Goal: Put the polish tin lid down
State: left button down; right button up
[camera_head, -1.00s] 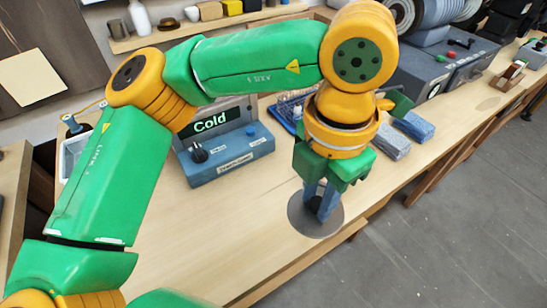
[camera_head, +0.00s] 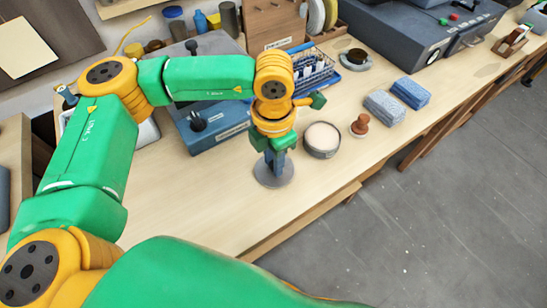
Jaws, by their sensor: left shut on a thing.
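The polish tin lid (camera_head: 266,181) is a flat grey disc. My left gripper (camera_head: 276,167) points down and is shut on its middle. The lid is near the front edge of the wooden workbench; I cannot tell whether it touches the top or hovers just above it. The open round tin (camera_head: 322,140), with a pale pinkish filling, stands behind and to the right of the lid, apart from it. My right gripper is not in view.
A brown knobbed object (camera_head: 360,125) and blue-grey blocks (camera_head: 383,106) stand right of the tin. A blue box with a knob (camera_head: 215,132) and a wire rack (camera_head: 312,75) are behind. The workbench (camera_head: 190,195) is clear left of the lid.

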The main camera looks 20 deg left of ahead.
pick_arm(q)
jog(key=c, duration=0.7)
grip_release()
jog(key=shift+o, duration=0.2)
notch_tip(320, 180, up, 12)
jog(key=shift+r, duration=0.15)
